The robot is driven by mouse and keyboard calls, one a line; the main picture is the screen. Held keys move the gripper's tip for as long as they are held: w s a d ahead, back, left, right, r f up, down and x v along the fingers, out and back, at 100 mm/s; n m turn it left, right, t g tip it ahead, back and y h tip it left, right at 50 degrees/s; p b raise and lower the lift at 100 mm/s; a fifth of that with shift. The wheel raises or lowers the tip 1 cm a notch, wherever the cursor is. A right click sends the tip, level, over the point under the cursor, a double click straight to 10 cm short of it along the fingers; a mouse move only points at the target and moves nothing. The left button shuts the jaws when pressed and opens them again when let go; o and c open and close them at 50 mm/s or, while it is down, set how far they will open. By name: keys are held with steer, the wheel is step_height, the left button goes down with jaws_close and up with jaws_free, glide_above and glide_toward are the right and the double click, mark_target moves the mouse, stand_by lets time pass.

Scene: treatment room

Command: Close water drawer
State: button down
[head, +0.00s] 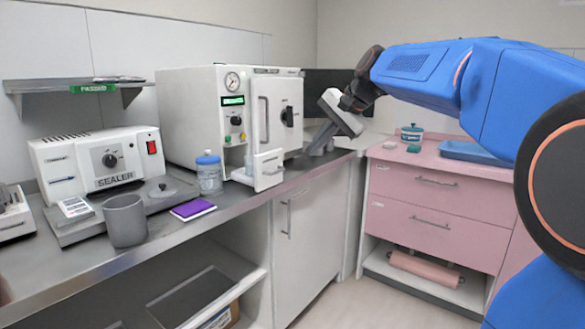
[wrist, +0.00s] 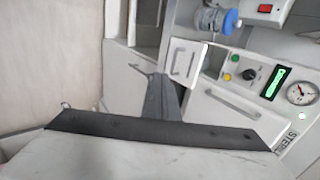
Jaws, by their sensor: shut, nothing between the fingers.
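The white sterilizer (head: 190,115) stands on the steel counter. Its small water drawer (head: 268,170), low on the front, sticks out of the body, with a bar handle on its face. The drawer (wrist: 186,62) also shows in the wrist view, just beyond my fingers and slightly right of them. My gripper (head: 318,148) is shut and empty. It points down, to the right of the drawer and in front of the sterilizer door, apart from the drawer front. The wrist view shows the dark fingers (wrist: 160,92) together. Their exact distance to the drawer is hard to tell.
A blue-capped bottle (head: 208,173) stands just left of the drawer, and a purple pad (head: 193,209) lies near it. A grey cup (head: 125,220) and the sealer (head: 95,165) are farther left. A pink drawer cabinet (head: 435,205) stands at right.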

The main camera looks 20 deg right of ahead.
mark_target(251, 157)
steer(key=w+a+r+x, duration=0.1)
steer(key=w+x, duration=0.1)
steer(key=x, duration=1.1)
steer(key=shift+r, duration=0.4)
steer(key=shift+a, duration=0.1)
steer(key=w+a, duration=0.3)
steer(key=w, duration=0.1)
steer(key=w+a, duration=0.3)
steer(key=w, duration=0.1)
steer(key=w+a, duration=0.3)
steer(key=w, duration=0.1)
steer(key=shift+w, duration=0.2)
steer(key=shift+d, duration=0.1)
